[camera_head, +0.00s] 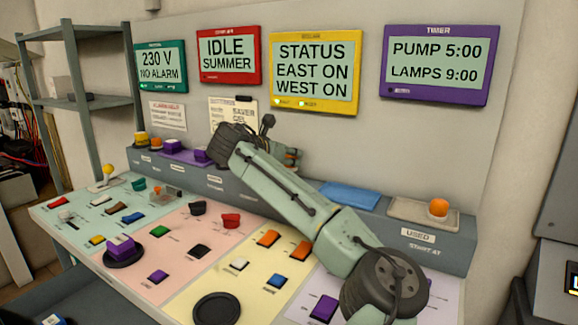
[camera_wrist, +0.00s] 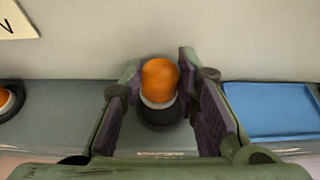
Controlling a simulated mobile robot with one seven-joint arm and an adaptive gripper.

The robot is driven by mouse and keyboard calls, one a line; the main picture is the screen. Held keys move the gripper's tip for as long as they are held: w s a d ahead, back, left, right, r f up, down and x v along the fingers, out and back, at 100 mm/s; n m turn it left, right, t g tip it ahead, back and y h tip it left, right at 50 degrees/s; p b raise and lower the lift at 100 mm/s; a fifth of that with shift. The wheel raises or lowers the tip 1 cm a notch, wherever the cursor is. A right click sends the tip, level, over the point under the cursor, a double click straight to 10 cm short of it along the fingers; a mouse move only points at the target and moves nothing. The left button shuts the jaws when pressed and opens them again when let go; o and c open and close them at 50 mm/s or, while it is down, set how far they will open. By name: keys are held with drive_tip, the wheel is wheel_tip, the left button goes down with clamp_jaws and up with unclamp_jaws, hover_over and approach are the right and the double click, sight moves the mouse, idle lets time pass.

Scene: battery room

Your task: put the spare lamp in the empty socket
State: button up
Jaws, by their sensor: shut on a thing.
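In the wrist view, an orange lamp (camera_wrist: 160,80) with a pale collar stands upright between the fingers of my gripper (camera_wrist: 163,90), which is shut on it. A dark round socket ring (camera_wrist: 160,118) shows directly below the lamp, on the grey ledge. I cannot tell whether the lamp is fully seated in it or just above it. In the head view my arm hides the held lamp and the socket. A blue tray (camera_head: 350,196) on the ledge holds nothing visible; it also shows in the wrist view (camera_wrist: 268,108).
Another orange lamp (camera_head: 438,208) lies in the beige tray (camera_head: 405,210) by the USED label. In the wrist view, an orange lamp (camera_wrist: 6,98) sits in a dark ring at the left edge. The sloped panel (camera_head: 190,260) below carries several coloured switches. Screens hang on the wall behind.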

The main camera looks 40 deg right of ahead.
drive_tip(key=shift+d+f+p, duration=0.15)
drive_tip(key=shift+f+p, duration=0.1)
drive_tip(key=shift+f, duration=0.7)
drive_tip(key=shift+d+f+p, duration=0.15)
drive_tip(key=shift+f+p, duration=0.1)
drive_tip(key=shift+f, duration=0.7)
drive_tip(key=o, duration=1.1)
drive_tip(key=shift+o, duration=0.2)
drive_tip(key=shift+r, duration=0.1)
drive_tip(key=b+v, duration=0.3)
drive_tip(key=v, duration=0.9)
drive_tip(key=shift+s+r, duration=0.1)
